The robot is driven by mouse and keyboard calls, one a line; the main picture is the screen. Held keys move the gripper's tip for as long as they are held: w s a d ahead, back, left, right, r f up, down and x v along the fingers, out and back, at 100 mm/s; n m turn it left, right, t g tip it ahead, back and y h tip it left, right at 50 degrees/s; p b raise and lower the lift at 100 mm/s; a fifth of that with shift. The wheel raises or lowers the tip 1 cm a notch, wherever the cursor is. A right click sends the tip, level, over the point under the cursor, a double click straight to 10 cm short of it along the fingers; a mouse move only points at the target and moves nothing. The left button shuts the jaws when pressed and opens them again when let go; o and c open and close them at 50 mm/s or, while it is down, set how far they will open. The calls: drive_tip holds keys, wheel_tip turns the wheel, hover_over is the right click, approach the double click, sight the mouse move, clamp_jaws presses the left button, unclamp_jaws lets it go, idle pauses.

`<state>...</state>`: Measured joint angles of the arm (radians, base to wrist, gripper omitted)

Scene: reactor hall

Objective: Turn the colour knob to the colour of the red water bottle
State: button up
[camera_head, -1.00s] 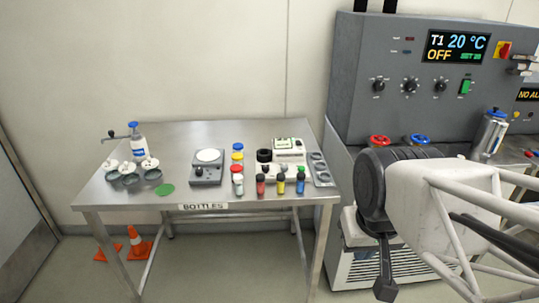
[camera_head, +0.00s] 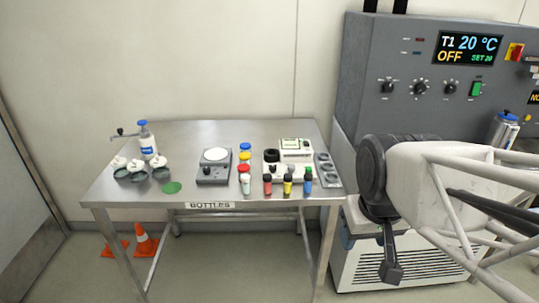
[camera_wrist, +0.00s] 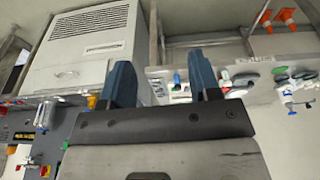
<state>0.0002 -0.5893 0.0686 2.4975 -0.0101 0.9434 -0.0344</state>
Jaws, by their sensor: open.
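A small red-bodied bottle with a dark cap (camera_head: 267,186) stands near the front edge of the steel table in the head view. It is in a row with white, yellow and blue ones. I cannot tell which control is the colour knob; several dark knobs, one of them here (camera_head: 420,87), sit on the grey cabinet's front. My gripper (camera_wrist: 162,78) shows in the wrist view with its two blue-grey fingers apart and nothing between them. It is away from the bottles and the cabinet knobs. In the head view my arm covers the right side.
The steel table (camera_head: 190,132) carries a grey scale (camera_head: 214,170), a spray bottle (camera_head: 147,140), lidded dishes and a green disc (camera_head: 172,188). The grey cabinet (camera_head: 365,50) with a display reading 20 °C stands at right. Orange cones (camera_head: 146,243) stand on the floor below.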

drive_tip(key=w+a+r+n, duration=0.1)
drive_tip(key=w+n, duration=0.1)
drive_tip(key=w, duration=0.5)
drive_tip(key=w+a+r+n, duration=0.1)
drive_tip(key=w+r+n, duration=0.1)
drive_tip(key=w, duration=0.5)
drive_tip(key=n+g, duration=0.3)
drive_tip(key=n, duration=0.8)
hover_over(272, 166)
wheel_tip(272, 166, down, 14)
drive_tip(key=shift+r, duration=0.1)
drive_tip(key=shift+s+f, duration=0.1)
drive_tip(key=shift+f, duration=3.8)
